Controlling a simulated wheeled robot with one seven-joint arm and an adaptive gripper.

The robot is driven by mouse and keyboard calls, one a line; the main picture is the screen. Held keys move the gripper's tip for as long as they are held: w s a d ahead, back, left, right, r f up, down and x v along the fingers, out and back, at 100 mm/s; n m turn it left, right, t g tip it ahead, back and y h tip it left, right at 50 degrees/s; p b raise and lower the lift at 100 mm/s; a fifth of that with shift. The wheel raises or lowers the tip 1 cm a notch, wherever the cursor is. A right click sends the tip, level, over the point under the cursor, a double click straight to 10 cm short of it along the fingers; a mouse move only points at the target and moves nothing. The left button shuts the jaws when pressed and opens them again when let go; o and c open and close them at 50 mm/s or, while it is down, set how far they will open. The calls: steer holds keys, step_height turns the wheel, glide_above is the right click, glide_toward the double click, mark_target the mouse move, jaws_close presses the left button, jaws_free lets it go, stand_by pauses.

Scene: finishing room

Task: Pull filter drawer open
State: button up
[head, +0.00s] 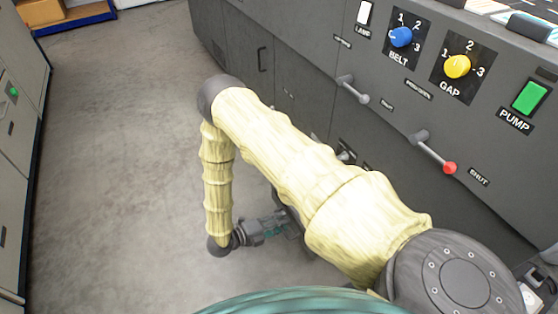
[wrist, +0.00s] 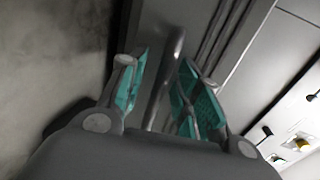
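My gripper (wrist: 160,88) is low beside the dark grey machine front (head: 310,98). In the wrist view its teal-padded fingers stand apart, with a dark bar handle (wrist: 167,75) between them. Gaps show between the bar and the pads on both sides, so the fingers do not look closed on it. The bar runs along a grey panel (wrist: 205,28), which may be the filter drawer's front; no label on it can be read. In the head view the gripper (head: 290,222) is partly hidden by my pale-sleeved arm, which also covers the lower machine front.
The machine's upper panel holds a blue BELT knob (head: 401,37), a yellow GAP knob (head: 457,66), a green PUMP button (head: 530,96) and a red-tipped lever (head: 449,167). Grey cabinets (head: 18,130) line the left side. The concrete floor (head: 120,150) between is clear.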

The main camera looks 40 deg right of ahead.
steer(key=v, duration=1.2)
steer(key=shift+f, duration=0.1)
